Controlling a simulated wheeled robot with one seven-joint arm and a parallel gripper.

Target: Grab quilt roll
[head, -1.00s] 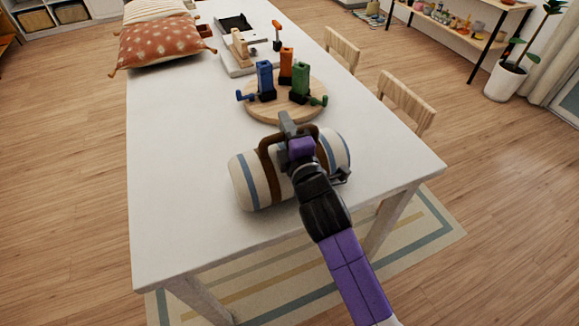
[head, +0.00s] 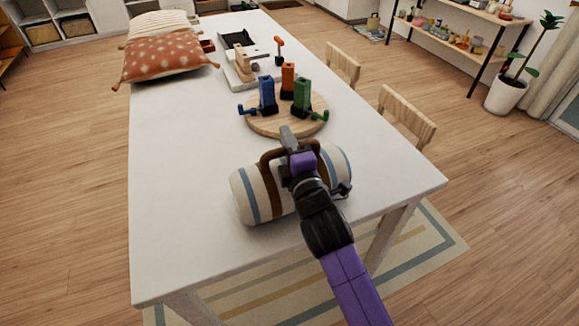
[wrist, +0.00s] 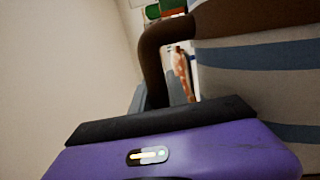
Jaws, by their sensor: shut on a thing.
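The quilt roll (head: 258,195) is a cream cylinder with blue stripes, brown straps and a brown carry handle (head: 268,158). It lies on its side near the front end of the white table. My gripper (head: 290,142) is over the roll's middle, shut on the handle. In the wrist view the brown handle (wrist: 152,62) runs down behind my gripper's dark edge, and the striped roll (wrist: 265,75) fills the right side. The fingertips are mostly hidden in the wrist view.
A round wooden board (head: 262,124) with blue, orange and green toy pieces stands just behind the roll. Cushions (head: 165,60) lie at the far left of the white table (head: 180,140). Two chairs (head: 405,115) stand along the right side. The table's left side is clear.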

